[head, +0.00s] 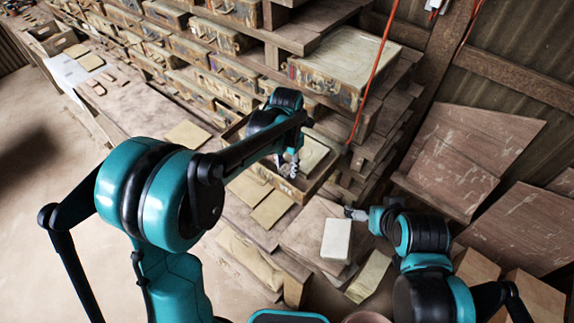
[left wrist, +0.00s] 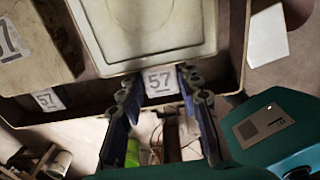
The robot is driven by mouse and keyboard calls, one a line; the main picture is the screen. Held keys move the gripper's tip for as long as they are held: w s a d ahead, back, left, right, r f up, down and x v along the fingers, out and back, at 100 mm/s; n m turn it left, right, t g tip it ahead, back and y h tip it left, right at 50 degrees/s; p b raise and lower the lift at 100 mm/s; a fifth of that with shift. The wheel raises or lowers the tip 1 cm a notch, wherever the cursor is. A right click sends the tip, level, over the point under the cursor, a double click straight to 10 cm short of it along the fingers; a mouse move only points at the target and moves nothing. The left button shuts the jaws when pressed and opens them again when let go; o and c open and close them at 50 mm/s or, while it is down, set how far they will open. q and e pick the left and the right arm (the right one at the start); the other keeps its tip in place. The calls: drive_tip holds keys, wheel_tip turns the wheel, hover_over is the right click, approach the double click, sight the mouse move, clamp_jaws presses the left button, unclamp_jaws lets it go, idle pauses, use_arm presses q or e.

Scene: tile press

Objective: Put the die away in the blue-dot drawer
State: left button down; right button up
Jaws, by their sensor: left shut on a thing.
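A pale square die with a raised border sits at an open wooden tray-like drawer (head: 282,184) on the shelf front; the die shows in the head view (head: 312,155) and fills the top of the left wrist view (left wrist: 150,25). My left gripper (head: 291,167) is at the die's near edge. In the left wrist view its fingers (left wrist: 162,98) stand either side of a label reading 57, shut on the die. The drawer's wall (left wrist: 232,45) surrounds the die; whether the die rests on its floor is hidden. No blue dot can be made out. My right gripper (head: 356,213) is low at the right.
A white block (head: 336,240) lies beside my right gripper. Pale boards (head: 272,210) lie left of the drawer. Shelves of worn drawers (head: 232,8) stand behind. A red cable (head: 375,75) hangs right of the drawer. Wooden panels (head: 475,150) lean at the right. Open floor lies left.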

use_arm(q)
drive_tip(key=shift+f, duration=0.35)
drive_tip(key=c, duration=1)
unclamp_jaws()
drive_tip(key=shift+b, duration=0.3)
wheel_tip(320, 180, up, 12)
